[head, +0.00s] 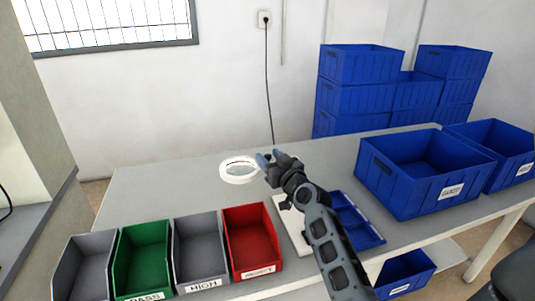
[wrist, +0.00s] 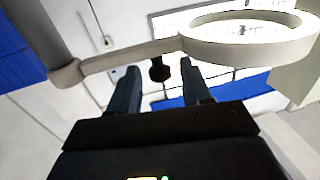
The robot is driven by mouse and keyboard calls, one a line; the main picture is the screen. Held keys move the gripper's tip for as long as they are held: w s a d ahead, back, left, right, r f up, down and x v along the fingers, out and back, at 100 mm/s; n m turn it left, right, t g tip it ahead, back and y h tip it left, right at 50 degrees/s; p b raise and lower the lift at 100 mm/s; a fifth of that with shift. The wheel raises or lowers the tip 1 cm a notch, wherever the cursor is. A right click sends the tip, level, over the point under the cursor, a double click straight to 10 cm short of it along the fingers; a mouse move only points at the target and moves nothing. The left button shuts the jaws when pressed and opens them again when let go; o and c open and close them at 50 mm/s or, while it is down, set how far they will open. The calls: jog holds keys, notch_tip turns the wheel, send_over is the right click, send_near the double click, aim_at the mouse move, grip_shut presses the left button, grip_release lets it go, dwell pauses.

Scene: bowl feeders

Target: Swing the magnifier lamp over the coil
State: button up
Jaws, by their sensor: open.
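The magnifier lamp's white ring head (head: 223,175) is above the table, just left of my gripper (head: 269,157) in the head view. In the wrist view the ring (wrist: 300,45) is at the upper right, and its pale arm (wrist: 125,57) runs left to a joint. My gripper (wrist: 158,68) is open, its two fingers pointing towards the lamp arm. A small dark knob (wrist: 159,72) shows between the fingertips, with gaps on both sides. I cannot make out the coil in either view; my arm covers part of the table.
A white board (head: 283,216) and a shallow blue tray (head: 364,226) lie by my arm. Grey, green and red bins (head: 252,265) line the front edge. Large blue crates (head: 408,192) stand at right, with stacked crates behind. The table's back left is clear.

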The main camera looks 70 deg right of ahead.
jog(key=shift+w+d, duration=0.45)
jog(key=shift+w, duration=0.15)
jog(key=shift+c, duration=0.4)
grip_shut()
